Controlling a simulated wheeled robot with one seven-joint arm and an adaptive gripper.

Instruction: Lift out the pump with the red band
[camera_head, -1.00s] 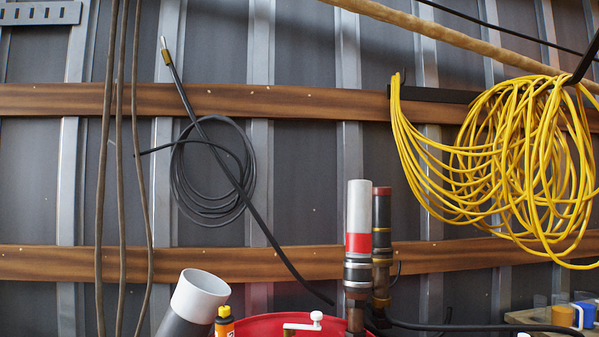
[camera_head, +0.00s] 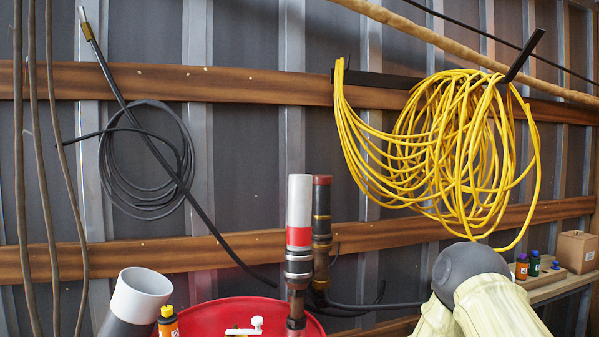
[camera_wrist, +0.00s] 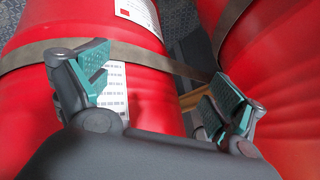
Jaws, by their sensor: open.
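The pump is not seen in the wrist view.
Red drums with a strap (camera_wrist: 150,58) lie close to my fingers. A white pipe (camera_head: 142,294) and a yellow-labelled bottle (camera_head: 168,322) stand left of the pumps. A black hose (camera_head: 225,240) runs behind them. Yellow cable (camera_head: 450,150) hangs on the wall; a shelf (camera_head: 560,287) holds bottles at right.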

